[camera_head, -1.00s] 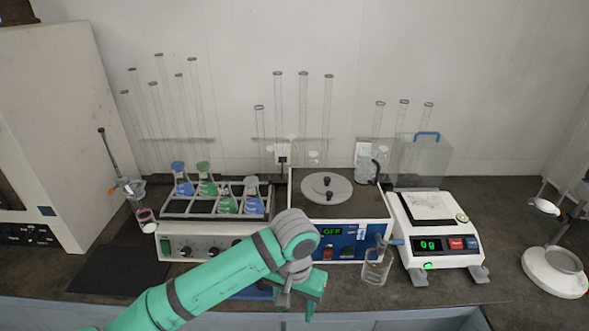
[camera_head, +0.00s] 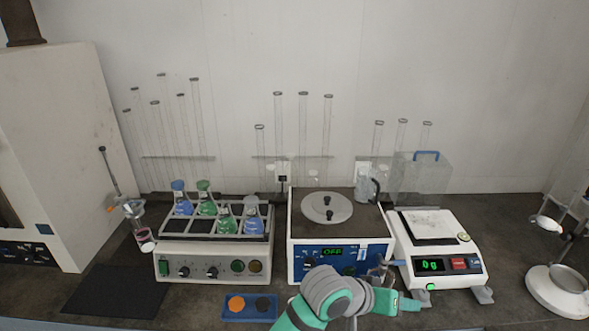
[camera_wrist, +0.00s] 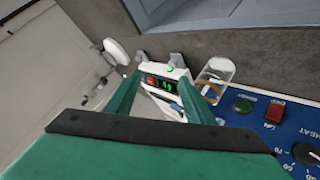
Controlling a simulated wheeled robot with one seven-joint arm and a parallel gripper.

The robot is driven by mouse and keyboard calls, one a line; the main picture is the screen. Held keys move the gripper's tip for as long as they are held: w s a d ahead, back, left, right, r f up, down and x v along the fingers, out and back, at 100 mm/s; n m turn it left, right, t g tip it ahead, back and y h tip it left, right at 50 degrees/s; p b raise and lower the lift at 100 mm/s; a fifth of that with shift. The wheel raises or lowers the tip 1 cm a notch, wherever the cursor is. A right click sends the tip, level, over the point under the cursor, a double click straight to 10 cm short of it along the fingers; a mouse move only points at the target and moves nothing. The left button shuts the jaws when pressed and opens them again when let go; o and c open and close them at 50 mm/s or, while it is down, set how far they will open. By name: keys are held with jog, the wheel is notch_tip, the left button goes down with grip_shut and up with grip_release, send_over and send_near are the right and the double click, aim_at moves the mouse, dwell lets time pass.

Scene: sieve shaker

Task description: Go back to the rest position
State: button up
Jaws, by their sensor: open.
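My gripper (camera_head: 408,303) is low at the front of the bench in the head view, turned to the right. It is in front of the blue-panelled heater unit (camera_head: 325,253) and the balance. In the wrist view its two green fingers (camera_wrist: 160,88) are spread apart with nothing between them. Beyond them the balance (camera_wrist: 165,72) and a glass beaker (camera_wrist: 217,70) show. In the head view the beaker (camera_head: 383,268) is partly hidden behind my wrist.
A white shaker (camera_head: 213,262) holds several flasks with blue and green liquid. A blue tray (camera_head: 250,316) with orange and black round pieces lies in front of it. The balance (camera_head: 440,262) reads 0 g. A round white stand (camera_head: 557,290) is at far right, a dark mat (camera_head: 115,290) at left.

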jog(key=w+d+r+n+t+h, duration=0.1)
jog(key=d+r+n+t+h, duration=0.3)
jog(key=t, duration=0.3)
jog(key=s+a+f+n+t+y, duration=0.7)
jog(key=s+a+f+y, duration=0.4)
jog(key=a+f, duration=0.45)
jog(key=s+a+f+m+y, duration=0.1)
jog(key=s+a, duration=0.3)
jog(key=s, duration=0.4)
jog(key=s+a+m+g, duration=0.1)
jog(key=s+a+m, duration=0.1)
jog(key=s+a, duration=0.2)
jog(key=s+a+f+m+g+y, duration=0.1)
jog(key=s+a, duration=0.3)
jog(key=s, duration=0.7)
jog(key=shift+s+a+f+m+y, duration=0.25)
jog(key=shift+s+f+m+y, duration=0.1)
jog(key=shift+m, duration=0.45)
